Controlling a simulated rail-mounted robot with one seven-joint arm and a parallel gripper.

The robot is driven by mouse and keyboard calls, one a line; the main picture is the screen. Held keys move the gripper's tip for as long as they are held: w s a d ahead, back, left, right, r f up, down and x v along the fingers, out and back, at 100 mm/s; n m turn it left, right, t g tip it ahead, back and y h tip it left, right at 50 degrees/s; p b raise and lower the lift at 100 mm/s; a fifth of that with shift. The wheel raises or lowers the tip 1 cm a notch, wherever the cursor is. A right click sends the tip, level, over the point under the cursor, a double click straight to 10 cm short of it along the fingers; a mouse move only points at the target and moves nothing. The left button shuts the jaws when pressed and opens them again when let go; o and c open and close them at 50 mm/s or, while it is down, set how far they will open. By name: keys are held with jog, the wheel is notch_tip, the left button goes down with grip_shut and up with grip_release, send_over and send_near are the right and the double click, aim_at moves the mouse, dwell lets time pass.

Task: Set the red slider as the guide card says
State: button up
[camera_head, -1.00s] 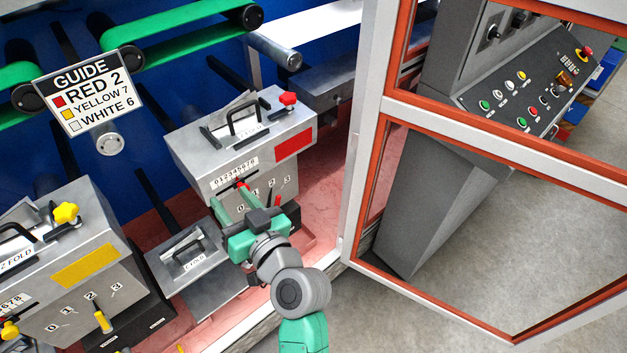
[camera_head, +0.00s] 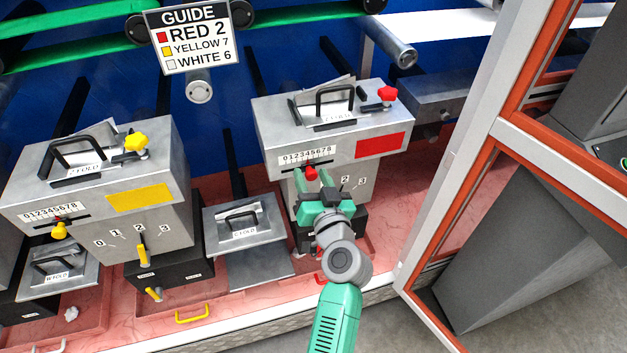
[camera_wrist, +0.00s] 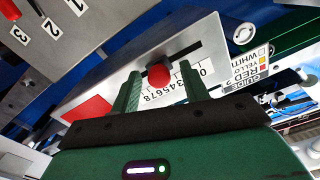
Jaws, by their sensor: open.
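The guide card (camera_head: 195,38) reads RED 2, YELLOW 7, WHITE 6; part of it shows in the wrist view (camera_wrist: 246,75). The red slider (camera_head: 311,173) is a round knob on a slot under a 0 to 8 number strip (camera_head: 307,157), on the grey unit with the red patch. In the wrist view the red slider (camera_wrist: 159,75) stands between my gripper's green fingers, with gaps on both sides. It hides part of the strip, so I cannot read its exact number. My gripper (camera_head: 311,178) is open around it; it also shows in the wrist view (camera_wrist: 162,80).
A yellow-marked unit (camera_head: 100,180) with its own yellow slider (camera_head: 60,231) stands at the left. A red star knob (camera_head: 387,94) tops the red unit. The open orange-and-white door frame (camera_head: 470,150) stands at the right.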

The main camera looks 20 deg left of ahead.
grip_shut()
jog(key=shift+s+a, duration=0.75)
jog(key=shift+a, duration=0.1)
grip_release()
jog(key=p+v, duration=0.1)
jog(key=v, duration=0.7)
jog(key=shift+a, duration=0.1)
